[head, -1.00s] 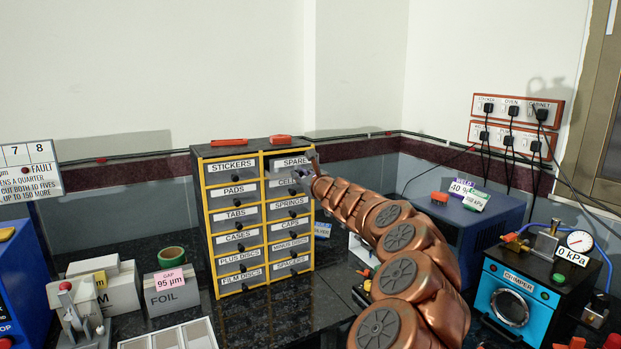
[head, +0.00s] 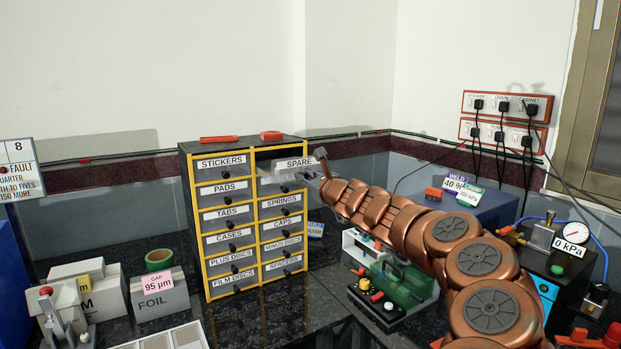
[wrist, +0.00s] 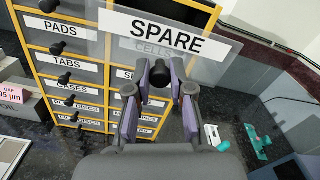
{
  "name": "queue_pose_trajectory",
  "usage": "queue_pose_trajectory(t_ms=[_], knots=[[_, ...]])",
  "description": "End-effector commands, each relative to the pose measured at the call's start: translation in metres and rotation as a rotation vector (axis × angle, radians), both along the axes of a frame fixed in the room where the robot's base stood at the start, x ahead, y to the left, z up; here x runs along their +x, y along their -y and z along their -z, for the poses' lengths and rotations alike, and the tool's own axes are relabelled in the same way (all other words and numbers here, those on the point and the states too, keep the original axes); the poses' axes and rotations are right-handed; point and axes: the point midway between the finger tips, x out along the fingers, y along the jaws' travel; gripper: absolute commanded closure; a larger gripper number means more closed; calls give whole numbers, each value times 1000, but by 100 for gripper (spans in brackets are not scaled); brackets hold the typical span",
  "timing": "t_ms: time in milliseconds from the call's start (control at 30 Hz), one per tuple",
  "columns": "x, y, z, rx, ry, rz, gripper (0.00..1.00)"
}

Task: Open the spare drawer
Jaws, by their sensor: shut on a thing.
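The spare drawer (head: 283,173) is the top drawer of the right column in the yellow-edged drawer cabinet (head: 208,276). It sticks out of the cabinet front, with a dark opening behind its label. In the wrist view its SPARE label (wrist: 157,30) spans the top, on a clear front. My gripper (head: 317,173) is at the drawer's front. In the wrist view my gripper (wrist: 160,72) is shut on the drawer's dark knob, with a purple-padded finger on each side. The drawer front covers part of the CELLS drawer label just below.
The other drawers are closed. Two red items (head: 271,135) lie on the cabinet top. A FOIL box (head: 160,300) with green tape stands at left. A green device (head: 401,286) stands on the dark bench below my arm. Bench in front of the cabinet is clear.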

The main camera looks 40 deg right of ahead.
Motion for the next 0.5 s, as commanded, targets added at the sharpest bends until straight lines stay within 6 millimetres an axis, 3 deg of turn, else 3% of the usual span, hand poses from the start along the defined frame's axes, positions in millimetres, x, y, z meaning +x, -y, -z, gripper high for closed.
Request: queue_pose_trajectory(t_ms=[133, 167, 400, 500], knots=[[0, 1, 2, 0, -3, 2, 100], [0, 1, 2, 0, -3, 2, 77], [0, 0, 1, 0, -1, 0, 53], [0, 1, 0, 0, 0, 0, 53]])
